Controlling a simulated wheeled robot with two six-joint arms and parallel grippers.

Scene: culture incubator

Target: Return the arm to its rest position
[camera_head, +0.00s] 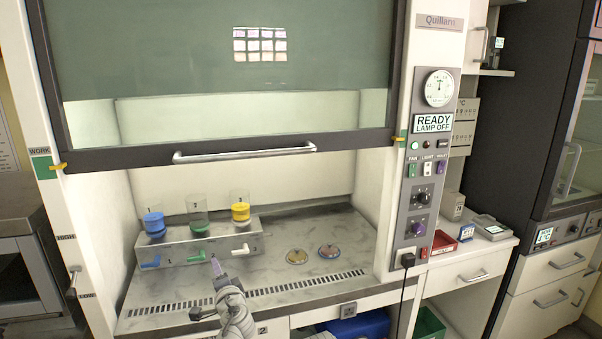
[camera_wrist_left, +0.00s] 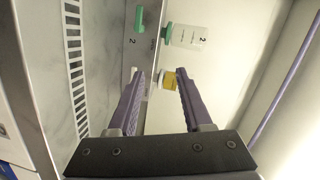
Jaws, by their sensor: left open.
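My left gripper (camera_head: 217,272) is in front of the stand at the cabinet's front edge, its arm coming up from the bottom of the head view. In the left wrist view, its purple fingers (camera_wrist_left: 160,76) are apart, with nothing held between them. My right gripper is not in view.
Two round dishes (camera_head: 298,256) (camera_head: 329,251) lie on the right of the worktop. The sash (camera_head: 230,152) is raised, leaving the front open.

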